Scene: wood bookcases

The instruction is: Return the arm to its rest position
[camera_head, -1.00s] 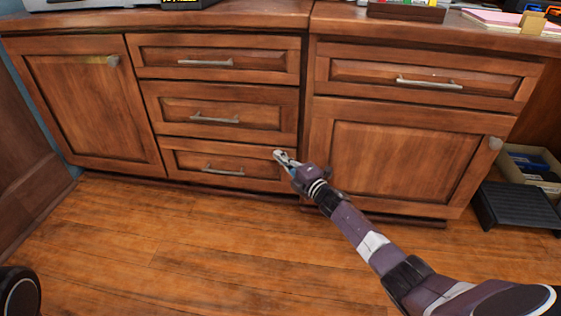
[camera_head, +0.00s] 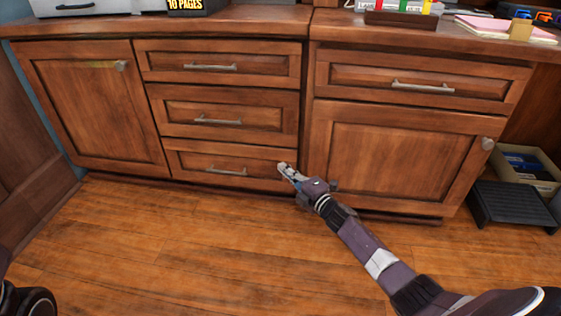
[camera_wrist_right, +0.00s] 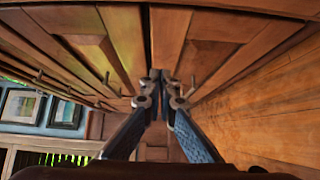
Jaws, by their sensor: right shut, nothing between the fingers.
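My right gripper (camera_head: 287,171) is shut and empty. In the head view it is in front of the lower right part of the bottom drawer (camera_head: 226,168), and its arm comes in from the lower right. In the right wrist view the two fingertips (camera_wrist_right: 160,75) meet, with wooden cabinet fronts above them and the wooden floor to the right. I cannot tell the exact gap between the fingers and the drawer front. My left gripper is not in view.
The wooden cabinets (camera_head: 92,108) have their drawers and doors shut. A black step stool (camera_head: 512,205) and a box (camera_head: 528,165) stand at the right. Papers (camera_head: 490,25) lie on the countertop (camera_head: 275,17). The wooden floor (camera_head: 190,240) in front is clear.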

